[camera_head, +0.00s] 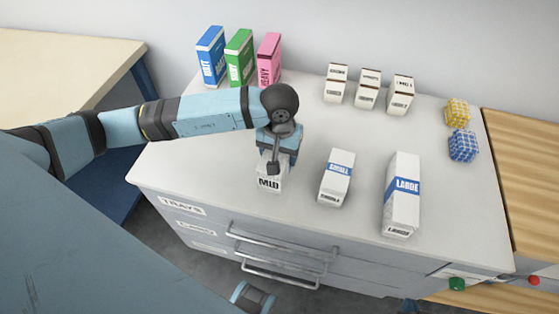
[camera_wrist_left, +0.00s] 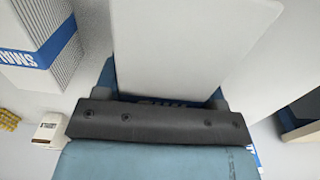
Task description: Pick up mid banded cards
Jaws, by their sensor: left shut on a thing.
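The mid banded cards (camera_head: 269,184), a white pack marked MID, are at the front left of the white worktop, under my left gripper (camera_head: 272,165). That gripper points down and is shut on the pack. In the left wrist view the white pack (camera_wrist_left: 195,45) fills the space beyond the gripper's dark edge (camera_wrist_left: 160,122), with part of its blue band showing. The gripper hides the pack's upper part in the head view, and I cannot tell whether it touches the worktop.
To the right stand a small banded pack (camera_head: 335,178) and a large one (camera_head: 401,195). Blue (camera_head: 211,56), green (camera_head: 240,57) and pink (camera_head: 269,57) boxes stand at the back left. Several small white boxes (camera_head: 367,91) and yellow (camera_head: 457,111) and blue (camera_head: 462,146) patterned blocks are further right.

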